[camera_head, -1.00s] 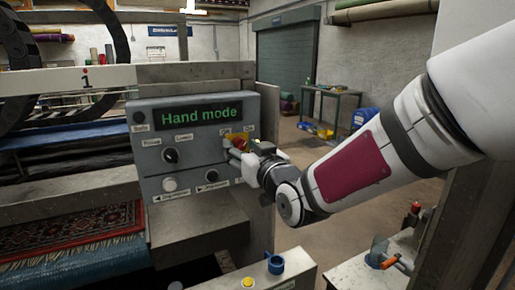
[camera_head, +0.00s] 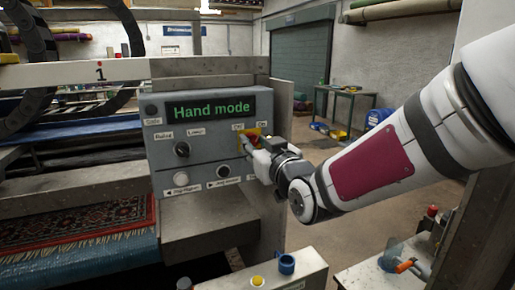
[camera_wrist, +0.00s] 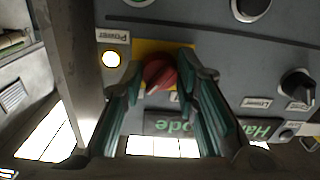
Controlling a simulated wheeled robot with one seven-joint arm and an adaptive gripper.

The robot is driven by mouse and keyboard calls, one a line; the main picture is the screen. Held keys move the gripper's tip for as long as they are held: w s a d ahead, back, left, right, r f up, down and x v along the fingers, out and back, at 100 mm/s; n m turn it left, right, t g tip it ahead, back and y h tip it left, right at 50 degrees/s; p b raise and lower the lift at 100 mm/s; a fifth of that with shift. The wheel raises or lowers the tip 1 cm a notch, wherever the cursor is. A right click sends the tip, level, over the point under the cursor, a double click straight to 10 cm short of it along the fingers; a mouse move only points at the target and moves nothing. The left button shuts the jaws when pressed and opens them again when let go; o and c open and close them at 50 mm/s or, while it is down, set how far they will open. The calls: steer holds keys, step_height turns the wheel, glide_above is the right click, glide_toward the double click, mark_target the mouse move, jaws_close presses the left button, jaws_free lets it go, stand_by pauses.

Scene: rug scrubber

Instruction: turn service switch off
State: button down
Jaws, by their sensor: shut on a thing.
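The service switch is a red rotary knob on a yellow plate, at the right of the grey control panel (camera_head: 215,150) in the head view. In the wrist view the red knob (camera_wrist: 160,73) sits between my two fingers, with its pointer slanting toward the lower left of the picture. The yellow plate (camera_wrist: 182,52) shows behind it. My gripper (camera_head: 252,145) reaches the panel from the right and is shut on the knob, hiding part of it in the head view. The panel's display (camera_head: 211,108) reads "Hand mode" in green.
A black Raise/Lower knob (camera_head: 182,149) and a white button (camera_head: 180,179) are on the panel's left. A lit lamp labelled Power (camera_wrist: 110,59) is near my fingers. A patterned rug (camera_head: 85,225) lies on the machine at the left. A bench with tools (camera_head: 385,275) is at the lower right.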

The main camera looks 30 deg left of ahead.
steer(key=n+b, duration=0.3)
steer(key=b, duration=0.1)
steer(key=shift+f, duration=0.15)
steer(key=n+b, duration=0.4)
steer(key=shift+w, duration=0.1)
steer(key=n+b, duration=0.3)
steer(key=b, duration=0.1)
steer(key=shift+n, duration=0.3)
steer(key=n+b, duration=0.4)
steer(key=shift+n, duration=0.3)
steer(key=c, duration=1.2)
jaws_free()
steer(key=shift+r, duration=0.2)
